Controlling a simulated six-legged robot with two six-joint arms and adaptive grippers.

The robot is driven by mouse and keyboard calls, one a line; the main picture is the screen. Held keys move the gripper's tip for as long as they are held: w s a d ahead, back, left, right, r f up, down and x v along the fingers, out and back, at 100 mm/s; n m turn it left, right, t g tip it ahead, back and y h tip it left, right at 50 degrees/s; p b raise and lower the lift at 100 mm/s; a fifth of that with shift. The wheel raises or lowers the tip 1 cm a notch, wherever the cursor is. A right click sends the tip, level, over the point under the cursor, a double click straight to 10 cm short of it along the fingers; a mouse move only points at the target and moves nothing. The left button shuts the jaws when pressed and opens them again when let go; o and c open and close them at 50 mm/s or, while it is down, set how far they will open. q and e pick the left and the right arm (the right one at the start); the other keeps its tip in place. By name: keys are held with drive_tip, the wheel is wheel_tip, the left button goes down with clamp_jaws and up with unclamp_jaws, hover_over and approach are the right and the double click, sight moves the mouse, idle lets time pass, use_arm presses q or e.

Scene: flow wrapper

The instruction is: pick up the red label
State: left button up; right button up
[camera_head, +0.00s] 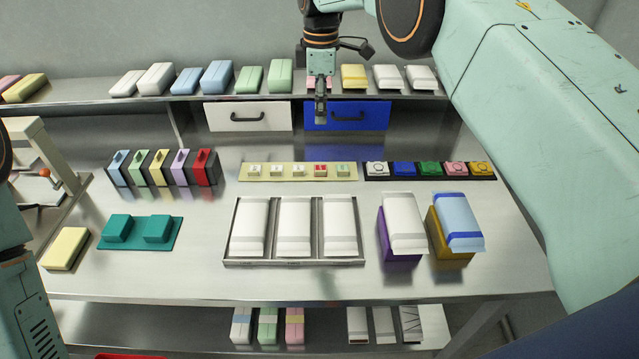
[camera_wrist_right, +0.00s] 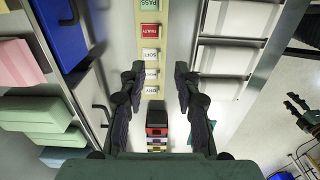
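The red label is a small block with a red top (camera_head: 320,170), on a pale strip (camera_head: 260,172) in the middle of the table. In the right wrist view its red face (camera_wrist_right: 151,31) reads PARTY, between a green label (camera_wrist_right: 150,5) and a white one (camera_wrist_right: 151,55). My right gripper (camera_head: 320,112) hangs above and behind the strip. In the wrist view my right gripper (camera_wrist_right: 160,77) is open and empty, with the red label beyond its fingertips. Of my left arm, only a link shows at the head view's left edge. Dark finger-like parts at the wrist view's right edge are unclear.
A tray (camera_head: 293,263) with white packs lies in front of the strip. A black strip of coloured blocks (camera_head: 430,178) sits to its right, a row of coloured holders (camera_head: 160,167) to its left. White (camera_head: 248,116) and blue (camera_head: 372,116) drawers stand behind.

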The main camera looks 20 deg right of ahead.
drive_tip(key=b, duration=0.8)
hover_over(321, 176)
wheel_tip(321, 176, down, 9)
wheel_tip(321, 176, down, 2)
drive_tip(key=shift+d, duration=0.1)
drive_tip(key=shift+w+f+b, duration=0.1)
drive_tip(key=shift+f+b, duration=0.2)
drive_tip(key=shift+f, duration=0.35)
wheel_tip(321, 176, down, 4)
drive_tip(key=shift+f+b, duration=0.2)
drive_tip(key=shift+b, duration=0.3)
clamp_jaws()
